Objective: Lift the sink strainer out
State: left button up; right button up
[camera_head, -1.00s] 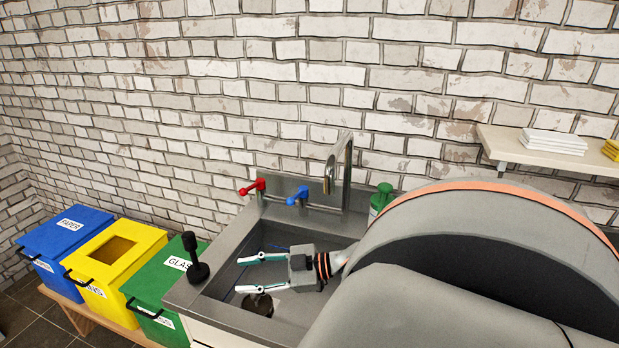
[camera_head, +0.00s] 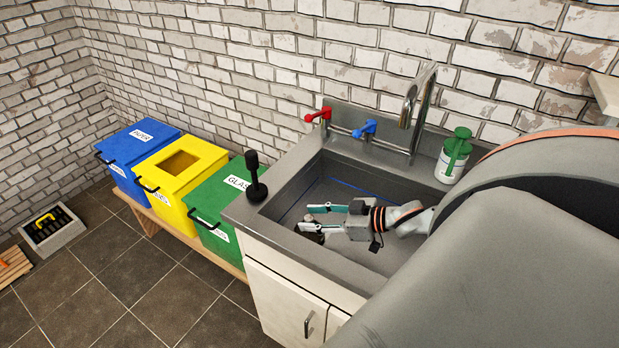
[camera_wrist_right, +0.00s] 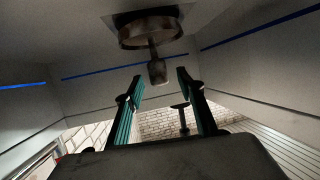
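The sink strainer shows best in the upside-down right wrist view, as a round metal basket (camera_wrist_right: 150,30) on the sink floor with a stem and knob (camera_wrist_right: 157,70). The knob lies in line with the gap between my right fingertips (camera_wrist_right: 160,77), apparently just beyond them; I see no contact. In the head view my right gripper (camera_head: 305,218) is low in the sink, open, fingers pointing left. There the strainer (camera_head: 315,237) is mostly hidden by the lower finger. My left gripper is not in view.
The steel sink (camera_head: 285,165) has walls close around my gripper. A black plunger (camera_head: 255,180) stands on its left rim. Red (camera_head: 318,115) and blue (camera_head: 366,129) taps, a faucet (camera_head: 415,110) and a green-topped bottle (camera_head: 454,158) stand behind. Lidded bins (camera_head: 180,175) are left.

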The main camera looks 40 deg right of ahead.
jog(key=shift+w+a+f, duration=0.2)
jog(key=shift+w+a, duration=0.1)
jog(key=shift+w, duration=0.25)
grip_shut()
jog(key=shift+r+p, duration=1.8)
jog(key=shift+p, duration=0.45)
